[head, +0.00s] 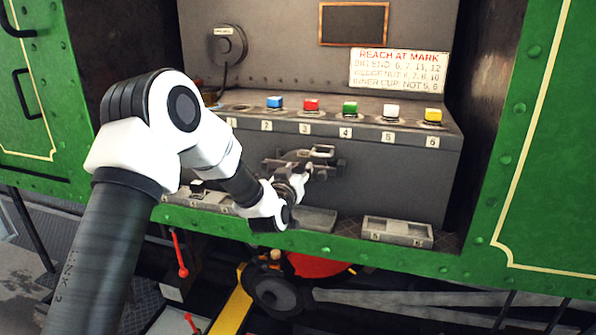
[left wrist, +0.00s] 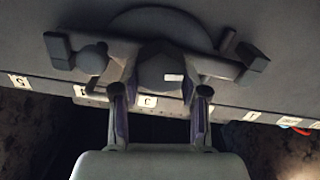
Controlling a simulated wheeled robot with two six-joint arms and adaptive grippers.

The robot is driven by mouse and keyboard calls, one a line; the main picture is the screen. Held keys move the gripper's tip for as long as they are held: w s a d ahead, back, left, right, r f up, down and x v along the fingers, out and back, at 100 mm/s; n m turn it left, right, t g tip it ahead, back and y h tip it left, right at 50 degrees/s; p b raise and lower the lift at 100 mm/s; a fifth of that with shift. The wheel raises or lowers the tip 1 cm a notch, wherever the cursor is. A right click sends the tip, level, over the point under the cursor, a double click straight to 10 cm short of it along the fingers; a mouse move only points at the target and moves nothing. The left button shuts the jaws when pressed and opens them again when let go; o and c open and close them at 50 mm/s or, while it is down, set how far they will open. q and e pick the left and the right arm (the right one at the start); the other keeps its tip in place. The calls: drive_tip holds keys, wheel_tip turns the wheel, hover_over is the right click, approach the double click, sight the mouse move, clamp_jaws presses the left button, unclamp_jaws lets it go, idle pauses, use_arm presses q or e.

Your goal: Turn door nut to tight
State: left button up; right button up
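The door nut (left wrist: 160,72) is a dark hexagonal nut with a small white mark on its face, in the middle of a dark crossbar (left wrist: 215,65) with blocky ends. In the left wrist view the two fingers of my left gripper (left wrist: 160,92) stand apart, one on each side of the nut. Slim gaps seem to show between nut and fingers, so I cannot see a firm grip. In the head view my left gripper (head: 297,176) is at the crossbar (head: 322,153) on the grey door front, and hides most of the nut. My right gripper is in neither view.
Above the door runs a ledge with coloured blocks, such as a green one (head: 350,108), over numbered labels. A sign (head: 399,70) hangs above. Below are a tray (head: 397,232) and the green tram edge. A red lever (head: 180,255) stands lower left.

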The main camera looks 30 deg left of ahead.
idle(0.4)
use_arm(q)
drive_tip(key=m, duration=0.2)
drive_tip(key=m+p, duration=0.1)
drive_tip(key=m, duration=0.1)
drive_tip(key=shift+w+d+r, duration=0.1)
drive_tip(key=shift+d, duration=0.1)
drive_tip(key=m+p, duration=0.2)
drive_tip(key=m, duration=0.4)
drive_tip(key=shift+d, duration=0.2)
drive_tip(key=m+p, duration=0.2)
drive_tip(key=m, duration=0.2)
drive_tip(key=shift+d+f, duration=0.1)
drive_tip(key=shift+f, duration=0.1)
drive_tip(key=m, duration=0.2)
drive_tip(key=m+p, duration=0.1)
drive_tip(key=m, duration=0.1)
drive_tip(key=m+p, duration=0.1)
drive_tip(key=m, duration=0.1)
drive_tip(key=shift+f, duration=0.3)
drive_tip(key=o, duration=1.1)
drive_tip(key=shift+w+f, duration=0.1)
drive_tip(key=shift+o, duration=0.2)
drive_tip(key=shift+d, duration=0.1)
